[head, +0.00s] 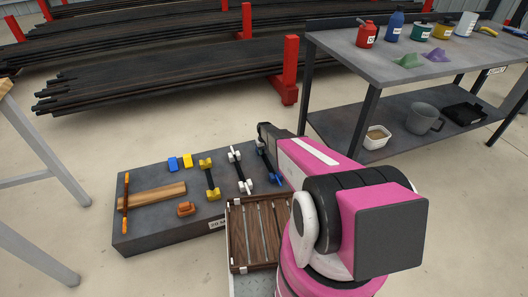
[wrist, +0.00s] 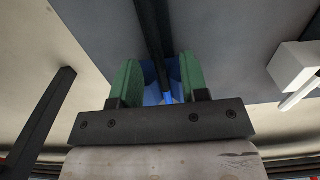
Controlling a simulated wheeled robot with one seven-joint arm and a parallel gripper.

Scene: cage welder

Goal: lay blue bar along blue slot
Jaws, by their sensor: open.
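The blue bar (head: 267,163), a dark rod with blue pieces at its ends, lies at the right end of the dark bench in the head view, partly hidden by my arm. In the wrist view a dark rod (wrist: 152,35) with blue parts runs between the green fingers of my gripper (wrist: 155,82). The fingers are open, one on each side, and I cannot tell whether they touch it. A wooden slotted tray (head: 236,240) stands in front of the bench, its right part hidden by my arm. I cannot make out which slot is blue.
The dark bench (head: 150,222) also holds a yellow-ended bar (head: 210,180), a white-ended bar (head: 242,170), a wooden plank (head: 158,196) and small blue and yellow blocks. A grey two-level table (head: 400,66) with bottles stands at the back right. Red posts and steel stock lie behind.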

